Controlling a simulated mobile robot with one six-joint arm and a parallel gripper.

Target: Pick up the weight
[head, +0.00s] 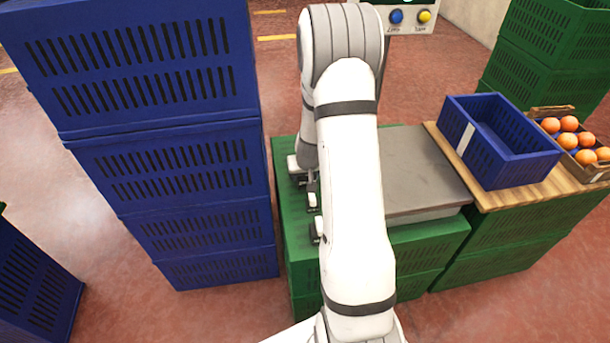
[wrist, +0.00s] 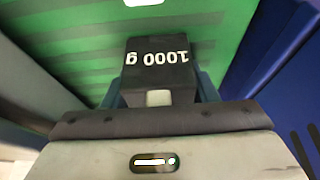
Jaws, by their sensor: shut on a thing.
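The weight (wrist: 158,58) is a black block marked "1000 g", upside down in the wrist view. My gripper (wrist: 160,90) is shut on it, with bluish finger parts showing at both sides of the block. Behind the weight is the green ribbed top of a crate (wrist: 70,45); I cannot tell whether the weight touches it. In the head view my gripper (head: 314,205) is over the left part of the green crates (head: 300,255), partly behind my arm. I cannot make out the weight clearly there.
Tall stacked blue crates (head: 170,165) stand close on the left. A grey flat-topped scale (head: 425,165) is right of my arm. Further right, a wooden board (head: 485,192) bears an empty blue crate (head: 505,160) and a box of oranges (head: 590,158). A button panel (head: 408,17) is behind.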

